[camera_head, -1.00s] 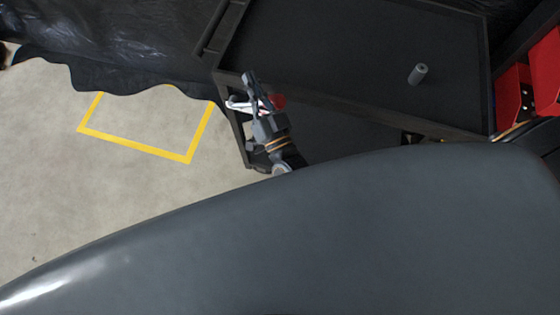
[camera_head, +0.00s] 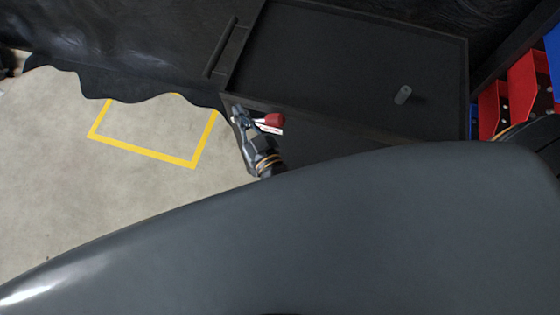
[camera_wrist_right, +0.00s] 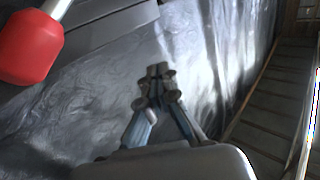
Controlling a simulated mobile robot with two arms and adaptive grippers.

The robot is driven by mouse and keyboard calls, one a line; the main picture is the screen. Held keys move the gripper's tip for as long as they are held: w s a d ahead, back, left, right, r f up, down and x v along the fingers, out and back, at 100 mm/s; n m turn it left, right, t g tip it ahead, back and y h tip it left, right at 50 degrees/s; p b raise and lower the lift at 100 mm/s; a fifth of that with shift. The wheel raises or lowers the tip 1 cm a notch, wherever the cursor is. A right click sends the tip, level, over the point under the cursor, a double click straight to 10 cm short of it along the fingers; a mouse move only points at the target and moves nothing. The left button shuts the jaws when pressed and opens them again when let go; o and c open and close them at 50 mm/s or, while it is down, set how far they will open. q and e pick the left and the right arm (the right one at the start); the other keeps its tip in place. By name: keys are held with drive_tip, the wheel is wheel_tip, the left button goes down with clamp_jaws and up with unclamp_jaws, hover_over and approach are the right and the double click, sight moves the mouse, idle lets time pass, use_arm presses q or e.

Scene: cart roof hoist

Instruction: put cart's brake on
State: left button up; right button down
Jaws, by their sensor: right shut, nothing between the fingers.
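The black cart (camera_head: 350,118) stands at the top of the head view. Its brake lever has a red knob (camera_head: 270,119) on a pale shaft, below the cart's near left corner. My right gripper (camera_head: 238,112) is shut and empty, just left of the knob in the head view. In the right wrist view the red knob (camera_wrist_right: 28,45) is at the upper left, clear of the shut fingertips (camera_wrist_right: 158,72). How the lever joins the cart is hidden. My left gripper is not in view.
Red bins (camera_head: 528,85) are at the right. Black sheeting (camera_head: 110,45) hangs behind the cart. A yellow outline (camera_head: 145,152) marks open floor at the left.

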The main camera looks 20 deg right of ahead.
drive_tip(key=s+d+b, duration=0.1)
drive_tip(key=s, duration=0.6)
drive_tip(key=s+d+f+n+g+b, duration=0.1)
drive_tip(key=s+f+g+b, duration=0.15)
drive_tip(key=f, duration=0.85)
drive_tip(key=s+d+f+g+b, duration=0.1)
drive_tip(key=s+f+g+b, duration=0.15)
drive_tip(key=f, duration=0.95)
drive_tip(key=s+d+f+n+g+b, duration=0.1)
drive_tip(key=s+f+g+b, duration=0.2)
drive_tip(key=f, duration=0.8)
drive_tip(key=s+d+f+g+h, duration=0.1)
drive_tip(key=s+d+f+g, duration=0.3)
drive_tip(key=s+d+f, duration=0.3)
drive_tip(key=s+d+f+m+g+h+p, duration=0.1)
drive_tip(key=s+d+f+g, duration=0.3)
drive_tip(key=s+d+f, duration=0.4)
drive_tip(key=s+f, duration=0.1)
drive_tip(key=s, duration=0.6)
drive_tip(key=shift+s+f+g+h, duration=0.15)
drive_tip(key=shift+g+h, duration=0.25)
